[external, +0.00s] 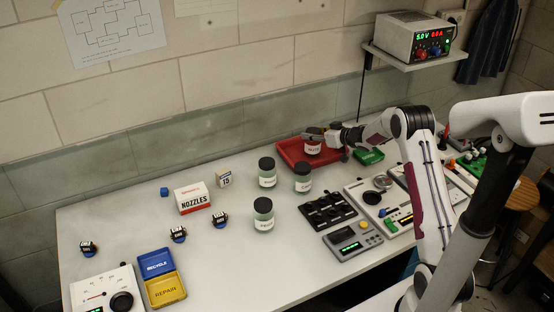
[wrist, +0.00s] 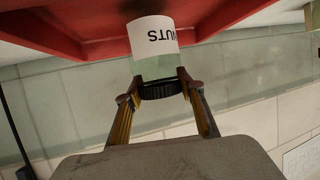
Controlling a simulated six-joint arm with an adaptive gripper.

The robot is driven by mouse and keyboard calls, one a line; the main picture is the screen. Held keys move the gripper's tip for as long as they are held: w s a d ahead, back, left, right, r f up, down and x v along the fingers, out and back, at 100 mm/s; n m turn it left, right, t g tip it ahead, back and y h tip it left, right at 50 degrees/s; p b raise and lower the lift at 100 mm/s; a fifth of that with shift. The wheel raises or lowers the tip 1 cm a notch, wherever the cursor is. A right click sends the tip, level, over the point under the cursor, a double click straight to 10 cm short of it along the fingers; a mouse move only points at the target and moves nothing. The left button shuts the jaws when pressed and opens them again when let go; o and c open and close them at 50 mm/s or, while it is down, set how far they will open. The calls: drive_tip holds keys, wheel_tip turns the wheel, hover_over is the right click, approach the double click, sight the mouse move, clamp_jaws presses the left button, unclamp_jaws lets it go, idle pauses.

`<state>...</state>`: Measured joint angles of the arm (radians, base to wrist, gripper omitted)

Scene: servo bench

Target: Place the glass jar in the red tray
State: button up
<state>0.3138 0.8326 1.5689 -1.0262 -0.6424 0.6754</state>
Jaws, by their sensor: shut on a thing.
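My gripper (wrist: 161,88) is shut on the dark lid of a glass jar (wrist: 155,45) with a white label reading "NUTS". In the external view my gripper (external: 325,134) holds this jar (external: 312,147) at the red tray (external: 291,149), toward the back of the bench. The tray's red wall (wrist: 45,28) fills the top of the wrist view, with the jar in front of it. The jar's far end overlaps the tray area. I cannot tell whether it touches the tray floor.
A green tray (external: 369,157) lies right of the red tray. A black panel (external: 327,210) is in front. The wall is close behind.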

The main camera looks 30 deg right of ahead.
drive_tip(key=shift+f, duration=0.15)
drive_tip(key=o, duration=1.6)
drive_tip(key=shift+c, duration=0.2)
drive_tip(key=v, duration=1.2)
